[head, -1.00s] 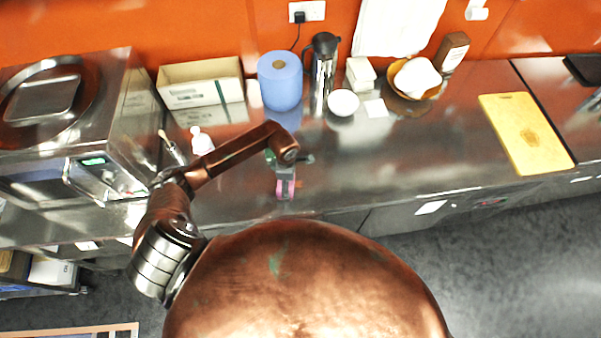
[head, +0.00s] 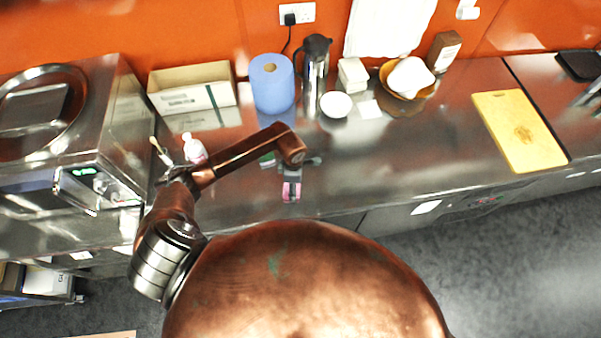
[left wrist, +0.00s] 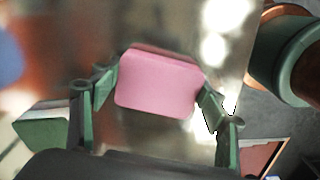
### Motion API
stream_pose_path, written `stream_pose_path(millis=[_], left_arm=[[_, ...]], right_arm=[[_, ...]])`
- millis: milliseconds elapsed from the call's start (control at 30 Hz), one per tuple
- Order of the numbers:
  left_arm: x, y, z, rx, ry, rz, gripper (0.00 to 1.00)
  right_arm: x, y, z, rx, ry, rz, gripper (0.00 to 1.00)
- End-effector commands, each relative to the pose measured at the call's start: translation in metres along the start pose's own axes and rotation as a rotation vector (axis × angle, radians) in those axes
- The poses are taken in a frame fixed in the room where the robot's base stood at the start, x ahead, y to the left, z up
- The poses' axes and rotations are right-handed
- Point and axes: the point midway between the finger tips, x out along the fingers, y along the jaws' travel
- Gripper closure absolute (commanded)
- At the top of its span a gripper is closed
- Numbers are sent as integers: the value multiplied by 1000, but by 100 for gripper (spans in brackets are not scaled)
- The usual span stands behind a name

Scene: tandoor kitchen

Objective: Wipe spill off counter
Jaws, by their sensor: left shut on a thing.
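A pink sponge (left wrist: 158,84) is held between the two green fingers of my left gripper (left wrist: 155,95) in the left wrist view. In the head view my left gripper (head: 291,184) is over the steel counter (head: 370,170) near its front edge, with the sponge (head: 291,192) showing pink below it. I cannot tell whether the sponge touches the counter. I cannot make out a clear spill on the counter; part of it is hidden by my left arm. My right gripper is not in view.
A box (head: 192,88), blue paper roll (head: 273,84), flask (head: 315,70) and white bowl (head: 336,104) line the back. A yellow board (head: 519,130) lies at right. Mid-right counter is clear.

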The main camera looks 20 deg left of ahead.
Motion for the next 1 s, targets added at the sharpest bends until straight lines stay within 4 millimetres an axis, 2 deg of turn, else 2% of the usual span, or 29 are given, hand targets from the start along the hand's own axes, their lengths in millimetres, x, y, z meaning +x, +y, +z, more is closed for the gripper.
stream_pose_path(millis=[133, 267, 833, 1000], left_arm=[[3, -2, 9, -4, -1, 1, 49], [-20, -2, 9, -3, -2, 5, 49], [-70, -2, 8, -5, 0, 3, 49], [-79, -3, 8, -5, 0, 2, 49]], right_arm=[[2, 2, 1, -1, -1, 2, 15], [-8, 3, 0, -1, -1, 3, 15], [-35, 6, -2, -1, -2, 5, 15], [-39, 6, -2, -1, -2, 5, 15]])
